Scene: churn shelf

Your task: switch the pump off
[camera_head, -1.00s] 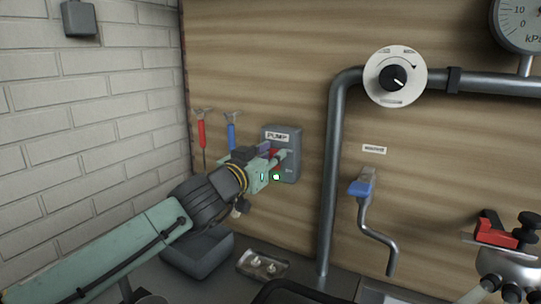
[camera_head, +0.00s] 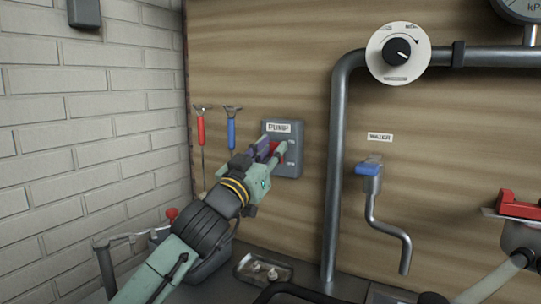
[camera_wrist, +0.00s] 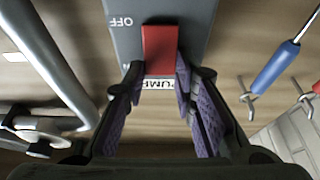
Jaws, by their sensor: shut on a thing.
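The grey pump box (camera_head: 293,165) is fixed to the wooden wall under a "PUMP" label. Its red switch lever (camera_head: 280,147) is partly hidden by my gripper (camera_head: 278,151) in the head view. In the wrist view, the red lever (camera_wrist: 160,48) stands between the two purple-padded fingertips of my gripper (camera_wrist: 158,78), which is shut on it. The "OFF" marking shows beside the lever on the box face (camera_wrist: 195,30). The "PUMP" label is partly covered by the fingers and lever there.
A red-handled tool (camera_head: 201,132) and a blue-handled tool (camera_head: 231,134) hang left of the box. A metal tray (camera_head: 262,270) lies below.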

